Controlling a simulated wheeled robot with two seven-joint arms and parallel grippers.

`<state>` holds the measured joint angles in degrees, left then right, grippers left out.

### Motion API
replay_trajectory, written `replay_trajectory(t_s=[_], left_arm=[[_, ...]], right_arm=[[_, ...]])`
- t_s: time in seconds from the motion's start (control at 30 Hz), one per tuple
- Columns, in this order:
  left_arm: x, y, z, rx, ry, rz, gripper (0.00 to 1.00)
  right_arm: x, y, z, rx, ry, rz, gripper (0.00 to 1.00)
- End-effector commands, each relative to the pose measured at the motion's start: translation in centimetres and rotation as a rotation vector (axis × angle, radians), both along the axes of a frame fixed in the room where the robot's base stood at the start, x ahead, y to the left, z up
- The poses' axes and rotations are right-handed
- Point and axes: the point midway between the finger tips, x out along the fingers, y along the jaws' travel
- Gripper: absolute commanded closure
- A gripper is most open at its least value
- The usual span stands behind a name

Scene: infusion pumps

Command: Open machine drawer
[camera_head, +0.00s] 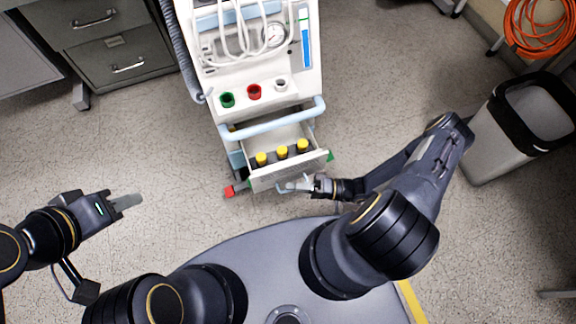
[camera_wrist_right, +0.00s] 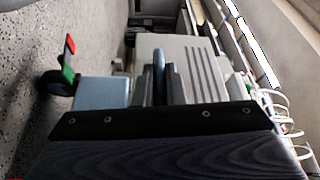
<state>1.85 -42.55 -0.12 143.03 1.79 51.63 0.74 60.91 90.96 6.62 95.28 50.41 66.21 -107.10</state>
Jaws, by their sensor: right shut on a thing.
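The white medical machine (camera_head: 262,75) stands at top centre in the head view. Its drawer (camera_head: 272,137) is pulled out at the front. Several yellow-capped bottles (camera_head: 282,153) stand in a row inside it. My right gripper (camera_head: 290,185) is at the drawer's front face and is shut on the drawer handle. In the right wrist view the fingers (camera_wrist_right: 158,84) close around the blue handle, before the pale drawer front (camera_wrist_right: 192,62). My left gripper (camera_head: 126,201) is over bare floor at left, away from the machine; its finger gap cannot be made out.
A grey waste bin (camera_head: 500,125) with a black liner stands at right. A grey cabinet (camera_head: 115,50) is at upper left. An orange coiled hose (camera_head: 540,25) hangs at upper right. A red-tipped caster (camera_head: 230,191) juts from the machine's base. Floor at left is clear.

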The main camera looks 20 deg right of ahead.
Motion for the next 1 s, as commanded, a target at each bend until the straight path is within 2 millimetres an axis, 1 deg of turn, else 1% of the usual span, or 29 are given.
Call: replay_trajectory(t_s=[0.03, 0.1, 0.2, 0.3, 0.5, 0.8, 0.83, 0.97, 1.0], left_arm=[[0.0, 0.0, 0.3, 0.000, 0.000, 0.000, 0.64], [0.0, 0.0, 0.5, 0.000, 0.000, 0.000, 0.64], [0.0, 0.0, 0.6, 0.000, 0.000, 0.000, 0.64], [0.0, 0.0, 0.7, 0.000, 0.000, 0.000, 0.64], [0.0, 0.0, 0.7, 0.000, 0.000, 0.000, 0.64], [0.0, 0.0, 0.7, 0.000, 0.000, 0.000, 0.64], [0.0, 0.0, 0.7, 0.000, 0.000, 0.000, 0.64], [0.0, 0.0, 0.7, 0.000, 0.000, 0.000, 0.64], [0.0, 0.0, 0.7, 0.000, 0.000, 0.000, 0.64]], right_arm=[[-0.9, -0.2, 0.1, 0.000, 0.003, -0.005, 1.00], [-2.0, -0.2, 0.1, 0.000, 0.001, -0.004, 1.00], [-3.2, -0.2, 0.1, 0.000, 0.001, -0.004, 1.00], [-4.0, -0.3, 0.0, -0.002, 0.000, -0.003, 1.00], [-4.7, -0.3, -0.1, -0.003, -0.002, -0.002, 1.00], [-4.7, -0.4, -0.1, -0.004, -0.002, -0.001, 1.00], [-4.7, -0.4, -0.1, -0.004, -0.002, -0.002, 0.88], [-4.7, -0.3, -0.1, -0.003, -0.001, 0.000, 0.71], [-4.7, -0.3, -0.1, -0.003, -0.001, 0.000, 0.68]])
